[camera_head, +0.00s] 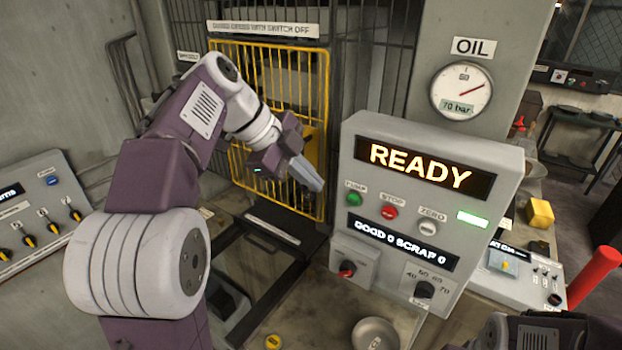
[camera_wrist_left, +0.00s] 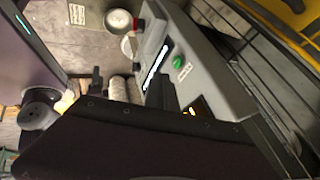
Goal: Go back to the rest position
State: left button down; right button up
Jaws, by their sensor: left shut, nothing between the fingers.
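My left gripper (camera_head: 306,174) is raised in front of the yellow mesh guard (camera_head: 268,110), left of the grey control panel (camera_head: 432,200). Its fingers are together with nothing between them. The panel reads READY on its upper display, with GOOD 0 SCRAP 0 below. In the left wrist view the panel (camera_wrist_left: 205,75) lies beyond the dark gripper body, with its green button (camera_wrist_left: 178,62) showing. Only a dark part of my right arm shows at the bottom right of the head view; its gripper is out of the picture.
An oil gauge (camera_head: 461,90) hangs on the pillar behind the panel. A metal bowl (camera_head: 376,334) sits at the bottom, below the panel. A switch box (camera_head: 38,215) with several knobs stands at the left. A red handle (camera_head: 594,277) rises at the right, near a yellow block (camera_head: 540,212).

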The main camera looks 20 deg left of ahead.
pick_arm(q)
jog(key=s+d+f+n+g+y+b, duration=0.1)
jog(key=s+d+f+b, duration=0.1)
jog(key=f, duration=0.6)
jog(key=s+d+f+n+g+b, duration=0.1)
jog(key=s+d+f+g+b, duration=0.15)
jog(key=f, duration=0.45)
jog(key=s+d+f+n+g+y+b, duration=0.1)
jog(key=s+f+b, duration=0.15)
jog(key=f, duration=0.55)
jog(key=s+a+f+n+y, duration=0.2)
jog(key=s+a+f+n, duration=0.1)
jog(key=f+n, duration=0.5)
jog(key=s+a+f+n+t+y, duration=0.1)
jog(key=s+a+f+n, duration=0.3)
jog(key=f+n, duration=0.4)
jog(key=shift+s+f+n+y+b, duration=0.25)
jog(key=shift+f+n+y+b, duration=0.15)
jog(key=shift+n, duration=0.2)
